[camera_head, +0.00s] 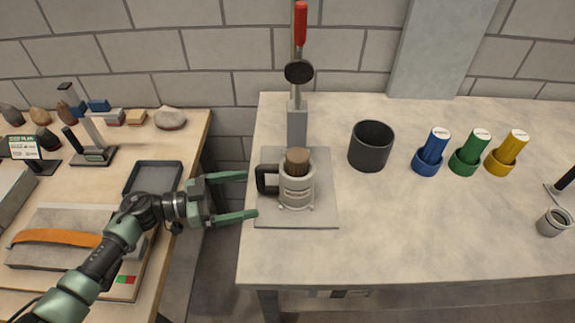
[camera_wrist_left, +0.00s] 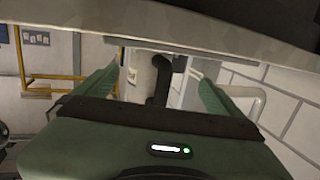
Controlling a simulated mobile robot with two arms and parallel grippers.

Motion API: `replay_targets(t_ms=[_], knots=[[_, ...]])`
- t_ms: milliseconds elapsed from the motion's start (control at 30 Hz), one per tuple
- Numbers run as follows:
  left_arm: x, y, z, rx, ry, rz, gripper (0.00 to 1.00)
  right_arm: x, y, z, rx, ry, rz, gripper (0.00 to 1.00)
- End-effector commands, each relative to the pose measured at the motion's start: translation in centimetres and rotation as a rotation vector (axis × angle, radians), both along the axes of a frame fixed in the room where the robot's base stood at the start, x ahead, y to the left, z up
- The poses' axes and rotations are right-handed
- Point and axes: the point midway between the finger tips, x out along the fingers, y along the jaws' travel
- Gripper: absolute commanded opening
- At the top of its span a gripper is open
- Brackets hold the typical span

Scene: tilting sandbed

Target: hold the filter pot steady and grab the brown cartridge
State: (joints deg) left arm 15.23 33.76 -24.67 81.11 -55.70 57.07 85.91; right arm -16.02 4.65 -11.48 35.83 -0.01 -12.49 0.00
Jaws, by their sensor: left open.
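The filter pot (camera_head: 297,190) is a light cup-shaped holder with a black handle (camera_head: 268,180) on its left side. It stands upright on a grey base plate (camera_head: 318,215). The brown cartridge (camera_head: 297,160) sits in its top and sticks up above the rim. My left gripper (camera_head: 251,195) is open and empty, just left of the pot, its green fingers spread either side of the handle's level. In the left wrist view the pot (camera_wrist_left: 140,75) and black handle (camera_wrist_left: 163,75) show between the open fingers. My right gripper is not in view.
A lever post with a red grip (camera_head: 300,25) rises behind the pot. A dark grey bin (camera_head: 371,146) stands to its right, then blue (camera_head: 428,160), green and yellow holders. A gap separates this table from the left one, which holds a dark tray (camera_head: 152,176).

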Motion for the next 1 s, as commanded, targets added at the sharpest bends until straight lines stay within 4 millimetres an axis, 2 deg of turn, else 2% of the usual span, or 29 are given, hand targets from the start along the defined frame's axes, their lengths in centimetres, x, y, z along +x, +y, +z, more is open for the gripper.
replay_targets(t_ms=[133, 300, 400, 500, 700, 1000], knots=[[0.1, -0.8, -0.3, 0.001, 0.008, -0.010, 0.98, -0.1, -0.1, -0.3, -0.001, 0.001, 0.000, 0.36], [0.8, -3.0, -0.5, 0.000, 0.004, -0.010, 0.98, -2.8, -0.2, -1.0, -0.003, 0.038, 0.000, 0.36], [1.2, -4.5, -0.7, 0.000, 0.004, -0.010, 0.98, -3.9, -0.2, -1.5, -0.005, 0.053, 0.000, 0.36], [1.7, -5.9, -0.8, -0.001, 0.003, -0.009, 0.98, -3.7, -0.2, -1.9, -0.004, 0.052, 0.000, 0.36], [2.4, -8.1, -0.8, 0.001, 0.004, -0.009, 0.98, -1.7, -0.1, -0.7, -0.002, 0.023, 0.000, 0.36], [2.8, -9.4, -1.0, 0.002, 0.004, -0.007, 0.98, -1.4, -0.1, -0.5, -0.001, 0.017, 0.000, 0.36]])
